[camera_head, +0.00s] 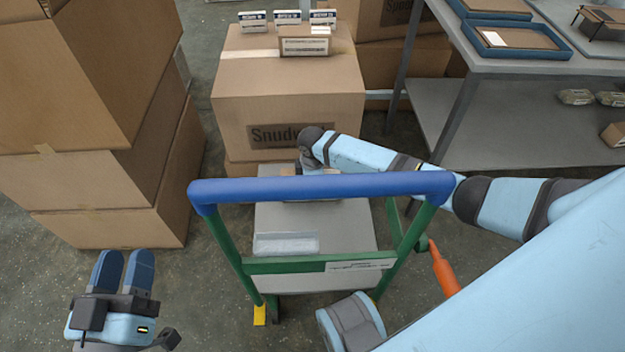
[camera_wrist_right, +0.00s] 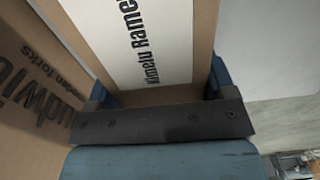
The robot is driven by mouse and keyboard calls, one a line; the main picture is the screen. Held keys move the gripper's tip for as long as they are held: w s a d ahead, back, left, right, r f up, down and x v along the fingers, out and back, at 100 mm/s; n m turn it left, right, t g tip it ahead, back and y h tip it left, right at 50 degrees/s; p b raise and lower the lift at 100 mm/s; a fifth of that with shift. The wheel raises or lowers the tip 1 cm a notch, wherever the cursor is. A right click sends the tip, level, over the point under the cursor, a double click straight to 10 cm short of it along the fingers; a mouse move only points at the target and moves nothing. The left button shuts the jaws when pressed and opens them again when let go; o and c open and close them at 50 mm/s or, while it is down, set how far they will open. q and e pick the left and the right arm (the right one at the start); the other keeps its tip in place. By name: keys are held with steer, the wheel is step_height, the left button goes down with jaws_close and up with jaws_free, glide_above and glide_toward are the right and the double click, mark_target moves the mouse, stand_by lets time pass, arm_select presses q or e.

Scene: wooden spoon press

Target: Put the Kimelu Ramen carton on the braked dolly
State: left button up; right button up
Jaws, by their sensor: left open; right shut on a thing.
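The Kimelu Ramen carton (camera_wrist_right: 140,90) is brown with a white printed label and fills the space between the fingers of my right gripper (camera_wrist_right: 155,95), which is shut on it. In the head view my right gripper (camera_head: 308,168) is over the far end of the dolly, partly behind the handle; the carton is mostly hidden there. I cannot tell whether the carton touches the deck. The dolly has a grey deck (camera_head: 345,235), green posts and a blue handle (camera_head: 320,187). My left gripper (camera_head: 123,268) is open and empty, low at the left, apart from the dolly.
A large Snudwig carton (camera_head: 285,95) stands just beyond the dolly, with small boxes on top. Tall stacked cartons (camera_head: 100,120) stand at the left. A grey shelf table (camera_head: 535,65) with trays is at the right. An orange lever (camera_head: 442,270) sticks out at the dolly's right.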

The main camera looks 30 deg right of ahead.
steer(key=o, duration=1.1)
step_height(320, 180, up, 7)
steer(key=p, duration=0.3)
steer(key=shift+r, duration=0.15)
step_height(320, 180, up, 4)
steer(key=shift+p, duration=0.65)
arm_select(q)
steer(key=shift+w+a+f+g+y, duration=0.1)
steer(key=shift+a+f+g+y, duration=0.5)
steer(key=shift+a+f+y, duration=0.4)
arm_select(e)
steer(key=shift+r, duration=0.5)
arm_select(q)
steer(key=shift+d, duration=0.15)
